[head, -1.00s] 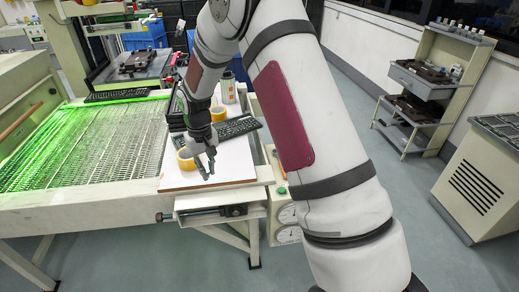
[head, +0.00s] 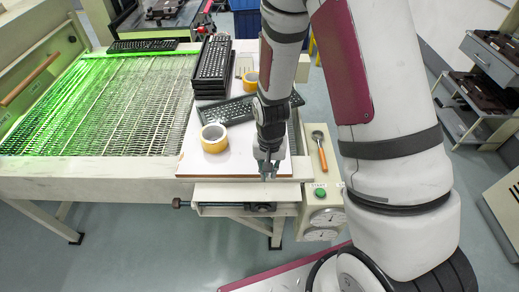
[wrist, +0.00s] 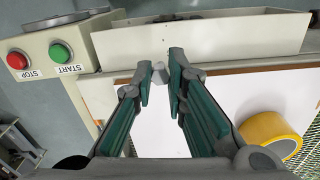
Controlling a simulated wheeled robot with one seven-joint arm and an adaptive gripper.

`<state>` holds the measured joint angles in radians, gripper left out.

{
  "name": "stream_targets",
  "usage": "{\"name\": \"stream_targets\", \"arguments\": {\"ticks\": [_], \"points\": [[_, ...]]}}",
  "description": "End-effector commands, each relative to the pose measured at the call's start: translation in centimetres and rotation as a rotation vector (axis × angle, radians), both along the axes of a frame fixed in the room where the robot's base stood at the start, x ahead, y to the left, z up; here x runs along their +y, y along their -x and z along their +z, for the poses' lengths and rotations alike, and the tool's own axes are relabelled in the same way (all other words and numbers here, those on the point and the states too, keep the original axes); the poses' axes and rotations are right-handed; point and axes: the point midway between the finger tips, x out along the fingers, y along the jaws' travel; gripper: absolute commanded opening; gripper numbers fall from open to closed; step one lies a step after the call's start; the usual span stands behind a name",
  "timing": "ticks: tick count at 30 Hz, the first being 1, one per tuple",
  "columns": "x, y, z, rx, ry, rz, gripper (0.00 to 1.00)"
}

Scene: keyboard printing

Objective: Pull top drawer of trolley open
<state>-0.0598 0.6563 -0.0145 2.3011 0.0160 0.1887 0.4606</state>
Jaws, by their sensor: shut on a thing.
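A shelved trolley (head: 463,88) stands at the far right in the head view, partly cut off by the frame. Its top drawer (head: 487,56) has a grey front with a handle and looks shut. My gripper (head: 268,172) is well away from it, pointing down at the front edge of the white work table. In the wrist view my gripper (wrist: 160,80) has its fingertips close together around a small pale grey piece (wrist: 160,71). I cannot tell what this piece belongs to.
The white table top (head: 195,168) holds yellow tape rolls (head: 214,139), keyboards (head: 226,111) and a stack of black frames (head: 212,62). A control box with a green button (head: 320,193) and an orange-handled tool (head: 321,152) adjoin it. Open floor lies between table and trolley.

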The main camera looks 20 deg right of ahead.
Motion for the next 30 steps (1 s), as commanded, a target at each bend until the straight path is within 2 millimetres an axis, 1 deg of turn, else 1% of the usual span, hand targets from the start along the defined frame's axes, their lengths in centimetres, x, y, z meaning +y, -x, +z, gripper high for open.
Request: {"name": "stream_targets", "arguments": {"ticks": [2, 5, 12, 18, 21, 26, 28, 30], "points": [[-0.2, -0.5, -0.2, -0.004, 0.002, -0.012, 0.0], [-0.5, -2.3, -0.4, -0.006, 0.003, -0.014, 0.0], [-1.3, -8.2, -1.0, -0.004, 0.001, -0.012, 0.0], [-2.0, -12.5, -1.4, -0.004, 0.002, -0.011, 0.0], [-2.2, -13.8, -1.5, -0.002, 0.002, -0.01, 0.0], [-2.3, -14.8, -1.5, -0.002, 0.002, -0.009, 0.0], [-2.5, -15.6, -1.7, -0.003, 0.001, -0.01, 0.0], [-2.4, -15.2, -2.7, 0.003, 0.001, -0.01, 0.0]]}}
